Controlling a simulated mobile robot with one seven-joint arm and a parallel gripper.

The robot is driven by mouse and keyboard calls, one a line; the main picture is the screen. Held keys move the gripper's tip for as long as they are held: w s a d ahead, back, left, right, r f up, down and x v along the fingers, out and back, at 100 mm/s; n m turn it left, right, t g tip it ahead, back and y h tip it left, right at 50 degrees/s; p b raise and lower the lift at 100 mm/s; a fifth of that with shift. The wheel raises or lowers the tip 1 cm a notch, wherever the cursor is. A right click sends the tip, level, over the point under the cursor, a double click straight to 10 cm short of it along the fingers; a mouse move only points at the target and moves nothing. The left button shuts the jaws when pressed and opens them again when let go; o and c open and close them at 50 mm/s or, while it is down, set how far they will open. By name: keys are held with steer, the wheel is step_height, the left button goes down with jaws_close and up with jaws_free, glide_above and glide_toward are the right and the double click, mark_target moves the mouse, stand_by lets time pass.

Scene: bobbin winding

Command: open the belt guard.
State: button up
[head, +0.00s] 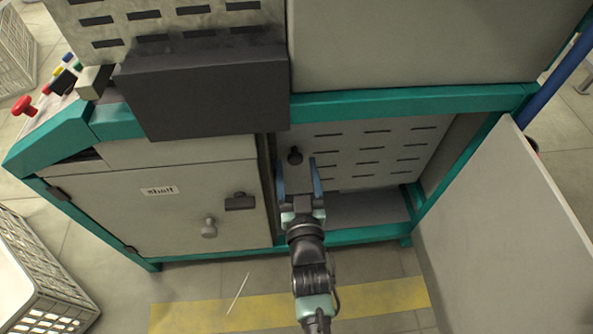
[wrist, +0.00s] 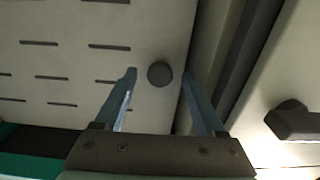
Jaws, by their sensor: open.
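The belt guard (head: 375,150) looks to be the pale slotted panel inside the open right bay of the machine. It stands upright across the opening and also shows in the wrist view (wrist: 65,65). A round black knob (head: 295,155) sits near its left edge. My gripper (head: 299,178) is open and empty in front of the guard, with its blue fingers pointing at it. In the wrist view the knob (wrist: 159,74) appears between the two fingertips, one on each side. I cannot tell how much depth remains between fingertips and knob.
A large pale door (head: 505,230) stands swung open at the right. A shut door with a label (head: 180,215), a grey knob (head: 209,228) and a dark latch (head: 240,202) is left of the bay. A black box (head: 205,90) juts out above. White crates (head: 45,290) stand at the left.

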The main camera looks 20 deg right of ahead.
steer(key=shift+w+d, duration=0.1)
steer(key=shift+w, duration=0.2)
jaws_close()
stand_by(1.3)
